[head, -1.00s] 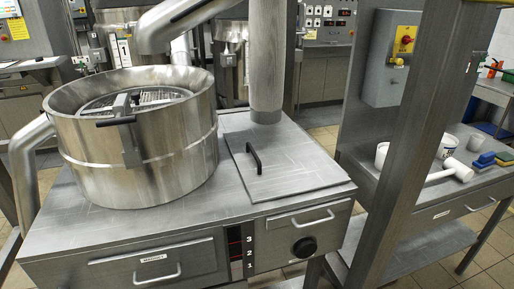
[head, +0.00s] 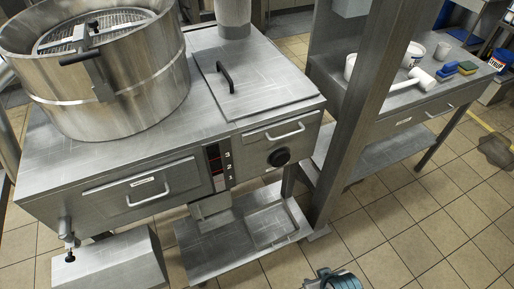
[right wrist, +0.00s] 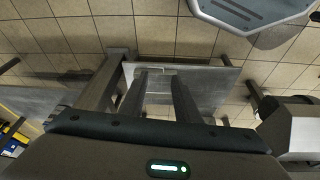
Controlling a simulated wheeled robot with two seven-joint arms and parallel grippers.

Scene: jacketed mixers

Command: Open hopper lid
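The hopper lid (head: 285,88) is a flat grey metal plate on top of the steel cabinet, right of the round mixing bowl. It lies flat and closed. Its black bar handle (head: 225,77) stands up near the left edge, with nothing gripping it. My right gripper (right wrist: 160,78) shows in the right wrist view with its two dark fingers apart and nothing between them. It points down toward a metal shelf and the tiled floor, away from the lid. My left gripper is not in view.
The steel mixing bowl (head: 110,85) with a grated cover stands left of the lid. A vertical pipe (head: 233,12) rises behind the lid. A thick metal post (head: 362,100) stands right of the cabinet. A side bench (head: 400,97) holds a white mallet (head: 422,80), sponges and tubs.

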